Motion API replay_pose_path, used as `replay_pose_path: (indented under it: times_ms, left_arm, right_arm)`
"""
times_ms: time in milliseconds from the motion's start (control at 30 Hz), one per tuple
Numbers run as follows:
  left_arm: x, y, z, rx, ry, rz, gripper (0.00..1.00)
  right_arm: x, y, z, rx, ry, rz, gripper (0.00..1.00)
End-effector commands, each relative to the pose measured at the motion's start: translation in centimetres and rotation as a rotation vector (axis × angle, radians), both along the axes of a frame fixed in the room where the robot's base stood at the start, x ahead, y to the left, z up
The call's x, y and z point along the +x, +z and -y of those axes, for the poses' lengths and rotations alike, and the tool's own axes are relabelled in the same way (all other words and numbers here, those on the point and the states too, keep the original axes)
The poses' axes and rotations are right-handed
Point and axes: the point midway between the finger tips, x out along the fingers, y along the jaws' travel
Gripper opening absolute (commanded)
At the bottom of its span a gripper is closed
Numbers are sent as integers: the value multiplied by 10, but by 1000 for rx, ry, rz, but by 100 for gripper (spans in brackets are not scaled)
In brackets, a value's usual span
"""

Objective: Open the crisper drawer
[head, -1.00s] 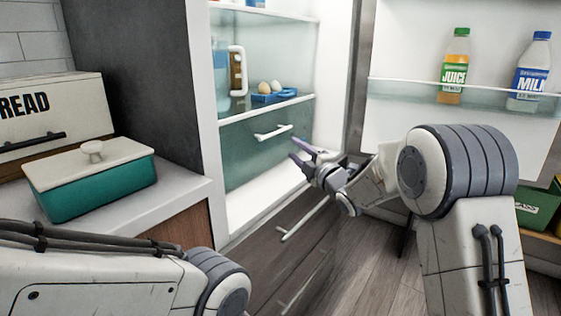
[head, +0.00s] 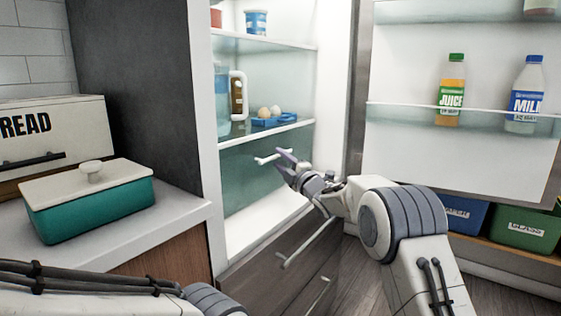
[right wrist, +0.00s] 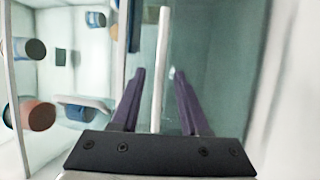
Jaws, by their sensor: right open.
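The crisper drawer (head: 245,183) is the translucent greenish front low in the open fridge. It looks shut, under the lowest shelf. Its white bar handle (head: 265,159) is partly hidden by my right gripper (head: 284,160). My right gripper is open at the handle's right part. In the right wrist view, the handle (right wrist: 160,60) runs between the two purple fingers (right wrist: 158,75), with a gap on both sides. I cannot tell whether the fingertips reach past the bar. My left gripper is out of view; only part of my left arm shows.
The fridge door (head: 400,150) stands open at the right, holding juice (head: 450,92) and milk (head: 527,95). A lower drawer handle (head: 305,243) lies below my right gripper. A teal dish (head: 92,205) sits on the counter at left. Eggs (head: 268,112) and a pitcher (head: 222,100) stand above the crisper.

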Motion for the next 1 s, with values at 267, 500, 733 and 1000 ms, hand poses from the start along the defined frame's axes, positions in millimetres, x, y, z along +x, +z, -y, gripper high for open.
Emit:
replay_pose_path:
  times_ms: [267, 500, 733, 1000]
  left_arm:
    - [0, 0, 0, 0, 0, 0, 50]
    - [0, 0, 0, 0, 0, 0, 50]
    - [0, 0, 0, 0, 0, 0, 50]
    - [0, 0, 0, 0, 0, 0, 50]
  right_arm:
    - [2, 0, -2, -1, 0, -1, 45]
    - [2, 0, -1, -1, 0, -1, 0]
    - [2, 0, -1, -1, 0, -1, 0]
    - [2, 0, -2, -1, 0, -2, 0]
